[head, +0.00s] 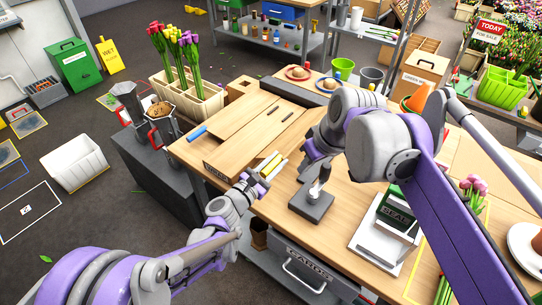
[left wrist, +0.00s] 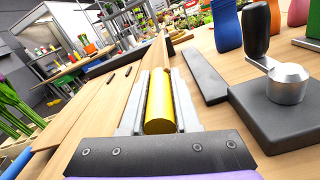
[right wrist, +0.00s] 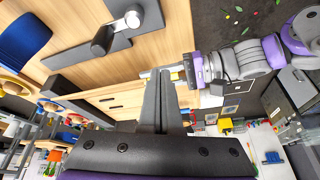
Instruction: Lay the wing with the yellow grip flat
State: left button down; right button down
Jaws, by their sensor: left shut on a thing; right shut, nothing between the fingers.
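The wooden board with two panels (head: 240,125) lies on the bench, with a blue grip (head: 197,131) at its left edge. The yellow grip (head: 272,163) is at the right front side; it is a yellow cylinder in the left wrist view (left wrist: 159,105). My left gripper (head: 266,171) is shut on it, one finger on each side. The wing beside it looks nearly level with the other panel; I cannot tell whether it touches fully. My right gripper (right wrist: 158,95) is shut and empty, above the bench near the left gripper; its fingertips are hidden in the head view.
A lever tool on a dark base (head: 312,204) stands right of the yellow grip. A dark bar (left wrist: 200,80) lies between them. My right arm hides part of the bench.

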jog(key=w+a+r+n+y, duration=0.1)
jog(key=w+a+r+n, duration=0.3)
jog(key=w+a+r, duration=0.25)
send_over(271, 165)
jog(key=w+a, duration=0.1)
notch_tip(271, 165, down, 10)
jog(key=shift+s+d+f+g, duration=0.15)
jog(key=shift+f+g, duration=0.05)
jog(key=shift+f, duration=0.4)
jog(key=shift+s+d+f+g, duration=0.15)
jog(key=shift+f+g, duration=0.05)
jog(key=shift+f, duration=0.35)
jog(key=shift+s+d+f, duration=0.15)
jog(key=shift+f, duration=0.5)
jog(key=shift+s+d+f+y, duration=0.3)
jog(key=shift+d+f, duration=0.2)
jog(key=shift+f, duration=0.3)
pick_arm(q)
jog(key=c, duration=0.8)
grip_release()
jog(key=shift+r, duration=0.1)
jog(key=shift+o, duration=0.7)
pick_arm(e)
jog(key=shift+a+r, duration=0.1)
